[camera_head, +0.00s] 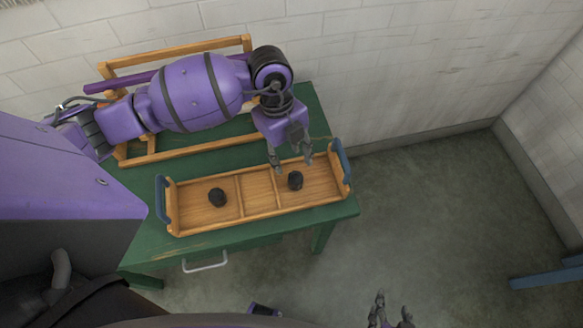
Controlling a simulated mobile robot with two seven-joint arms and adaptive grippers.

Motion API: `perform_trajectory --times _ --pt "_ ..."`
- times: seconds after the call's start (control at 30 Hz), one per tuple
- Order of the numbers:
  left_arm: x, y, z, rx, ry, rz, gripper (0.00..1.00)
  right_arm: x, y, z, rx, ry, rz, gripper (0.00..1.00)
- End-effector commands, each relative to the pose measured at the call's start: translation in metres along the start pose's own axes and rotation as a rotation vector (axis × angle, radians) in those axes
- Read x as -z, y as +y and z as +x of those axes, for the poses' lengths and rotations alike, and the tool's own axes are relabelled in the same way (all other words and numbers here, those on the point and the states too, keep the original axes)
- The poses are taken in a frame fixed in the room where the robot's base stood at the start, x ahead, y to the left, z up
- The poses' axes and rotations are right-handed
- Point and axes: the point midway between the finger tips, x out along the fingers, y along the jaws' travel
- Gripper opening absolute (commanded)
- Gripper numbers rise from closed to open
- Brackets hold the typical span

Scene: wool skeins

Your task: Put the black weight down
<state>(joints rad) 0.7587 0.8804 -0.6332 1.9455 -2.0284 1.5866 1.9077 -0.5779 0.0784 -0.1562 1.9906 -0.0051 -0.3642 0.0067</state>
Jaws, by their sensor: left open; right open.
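A wooden tray (258,215) with blue end handles lies on the green table and is split into compartments by thin dividers. One small black lump (295,180) sits in its right compartment and another black lump (217,197) in its left compartment. Either could be the black weight; they look too alike and small to tell apart. My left gripper (292,166) is open, pointing down over the right compartment, its fingertips close to the black lump there but not closed on it. My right gripper (392,304) is open and empty at the bottom edge, away from the table.
A wooden frame (180,154) with a purple bar (122,83) stands at the back of the green table (250,232), partly behind my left arm. White brick walls close off the back and right. Open floor lies right of the table; a blue piece (545,277) shows at the right edge.

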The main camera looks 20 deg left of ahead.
Motion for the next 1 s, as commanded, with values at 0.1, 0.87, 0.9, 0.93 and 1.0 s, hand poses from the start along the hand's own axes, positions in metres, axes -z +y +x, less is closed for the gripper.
perform_trajectory --times 0.1,0.87,0.9,0.93,1.0 --pt "0.000 -0.001 -0.022 0.002 -0.002 0.000 0.45 0.002 0.000 -0.001 0.000 0.003 0.000 0.45" --pt "0.000 0.000 -0.041 -0.001 0.001 -0.001 0.45 0.003 -0.001 -0.001 0.002 0.004 0.001 0.45" --pt "0.000 0.000 -0.040 -0.001 0.001 -0.001 0.45 0.003 -0.001 0.000 0.002 0.004 0.000 0.45" --pt "0.000 0.000 -0.040 -0.001 0.001 -0.001 0.45 0.004 -0.001 0.000 0.002 0.005 0.000 0.45" --pt "0.000 0.001 -0.040 -0.001 0.001 -0.001 0.45 0.006 -0.001 0.000 0.003 0.009 0.000 0.45"
